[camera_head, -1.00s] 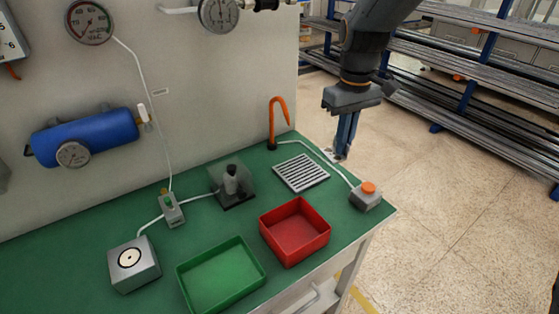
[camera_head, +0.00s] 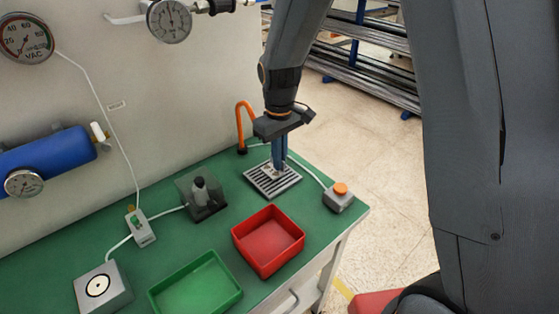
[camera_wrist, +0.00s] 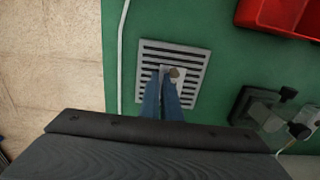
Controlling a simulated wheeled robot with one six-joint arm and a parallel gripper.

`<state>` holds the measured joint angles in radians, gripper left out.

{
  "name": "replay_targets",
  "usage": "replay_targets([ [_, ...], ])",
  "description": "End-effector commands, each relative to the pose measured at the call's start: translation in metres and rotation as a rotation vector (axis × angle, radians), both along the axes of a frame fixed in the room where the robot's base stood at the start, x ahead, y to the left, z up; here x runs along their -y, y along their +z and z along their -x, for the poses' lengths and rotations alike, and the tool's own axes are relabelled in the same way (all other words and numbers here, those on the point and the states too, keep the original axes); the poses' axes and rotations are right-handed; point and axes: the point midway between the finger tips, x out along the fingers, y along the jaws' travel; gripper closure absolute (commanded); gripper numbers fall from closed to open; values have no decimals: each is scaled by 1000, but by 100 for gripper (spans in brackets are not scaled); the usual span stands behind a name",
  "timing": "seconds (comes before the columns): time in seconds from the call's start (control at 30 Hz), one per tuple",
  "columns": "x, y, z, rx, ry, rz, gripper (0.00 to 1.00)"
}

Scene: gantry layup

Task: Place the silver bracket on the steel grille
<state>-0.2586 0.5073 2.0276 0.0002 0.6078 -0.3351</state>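The steel grille (camera_head: 263,188) is a slotted square plate lying on the green bench top. It also shows in the wrist view (camera_wrist: 150,47). My gripper (camera_head: 278,168) has blue fingers pointing down over the grille. In the wrist view my gripper (camera_wrist: 168,80) has its fingertips close together on a small silver piece, the silver bracket (camera_wrist: 163,72), near the middle of the grille. The fingers hide much of the bracket. I cannot tell whether the bracket touches the grille.
A red tray (camera_head: 268,240) and a green tray (camera_head: 197,290) stand in front. An orange hook (camera_head: 241,125) rises behind. A box with an orange button (camera_head: 339,195) sits at the right edge.

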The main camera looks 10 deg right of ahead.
Motion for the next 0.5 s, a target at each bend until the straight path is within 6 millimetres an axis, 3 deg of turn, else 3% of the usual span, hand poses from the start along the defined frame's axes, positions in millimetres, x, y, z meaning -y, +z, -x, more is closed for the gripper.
replay_targets([
  [0.13,0,-12,0,0,1,0,100],
  [0.5,0,-15,0,1,1,-1,100],
])
